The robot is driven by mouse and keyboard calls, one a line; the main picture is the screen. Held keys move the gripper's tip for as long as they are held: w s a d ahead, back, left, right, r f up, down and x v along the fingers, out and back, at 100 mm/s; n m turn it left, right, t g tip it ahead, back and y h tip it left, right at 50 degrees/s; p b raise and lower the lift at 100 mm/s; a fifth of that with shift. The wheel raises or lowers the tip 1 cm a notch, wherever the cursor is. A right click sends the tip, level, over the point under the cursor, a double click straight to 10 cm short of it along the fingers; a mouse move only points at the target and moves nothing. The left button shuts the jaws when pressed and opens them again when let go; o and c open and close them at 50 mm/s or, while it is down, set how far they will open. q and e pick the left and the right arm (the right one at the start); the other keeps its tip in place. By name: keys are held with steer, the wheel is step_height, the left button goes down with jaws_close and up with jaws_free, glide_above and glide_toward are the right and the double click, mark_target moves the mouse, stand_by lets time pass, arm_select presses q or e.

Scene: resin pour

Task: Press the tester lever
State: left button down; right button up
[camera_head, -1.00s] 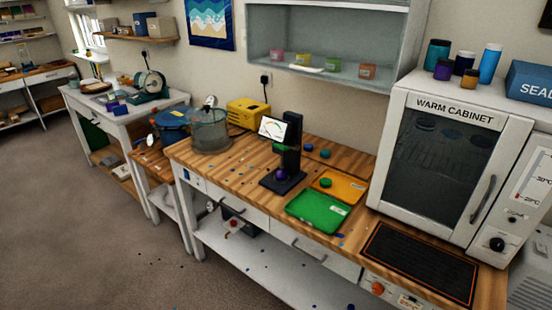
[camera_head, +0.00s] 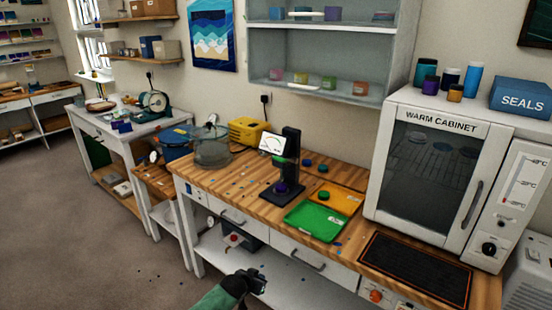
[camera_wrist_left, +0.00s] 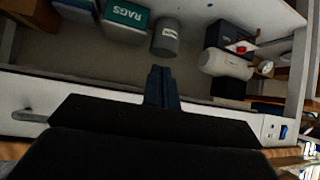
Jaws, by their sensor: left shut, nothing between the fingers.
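The tester (camera_head: 291,155) is a black stand with a tilted white dial (camera_head: 272,144) on the workbench. A purple piece (camera_head: 281,187) sits on its base, and a small green part shows by the column. I cannot make out the lever clearly. My left gripper (camera_head: 258,282) is shut and empty, low in front of the bench and well apart from the tester. In the left wrist view its closed fingers (camera_wrist_left: 162,86) point toward the shelf under the bench. The tester is not in that view. My right gripper is not in view.
A green tray (camera_head: 316,222) and an orange tray (camera_head: 345,199) lie right of the tester. A clear tub (camera_head: 212,150) stands to its left. The warm cabinet (camera_head: 425,175) and a dark mat (camera_head: 415,270) fill the right end. Drawers with handles line the bench front.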

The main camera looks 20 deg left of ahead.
arm_select(q)
steer(key=w+a+r+t, duration=0.1)
steer(key=w+r, duration=0.2)
steer(key=r, duration=0.4)
steer(key=w+r+t+h, duration=0.1)
steer(key=w+r, duration=0.2)
steer(key=r, duration=0.4)
steer(key=w+a+r+t, duration=0.1)
steer(key=w+r, duration=0.3)
steer(key=r, duration=0.3)
step_height(320, 180, up, 26)
steer(key=w+m+t+h+b, duration=0.1)
steer(key=m+t+h, duration=0.1)
steer(key=shift+w+a+t+h, duration=0.2)
steer(key=shift+w+t+h, duration=0.1)
steer(key=shift+h, duration=0.1)
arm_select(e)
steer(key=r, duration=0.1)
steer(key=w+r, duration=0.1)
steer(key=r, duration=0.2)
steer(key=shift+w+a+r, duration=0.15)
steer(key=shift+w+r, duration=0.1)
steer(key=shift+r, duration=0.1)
arm_select(q)
steer(key=shift+w+f, duration=0.1)
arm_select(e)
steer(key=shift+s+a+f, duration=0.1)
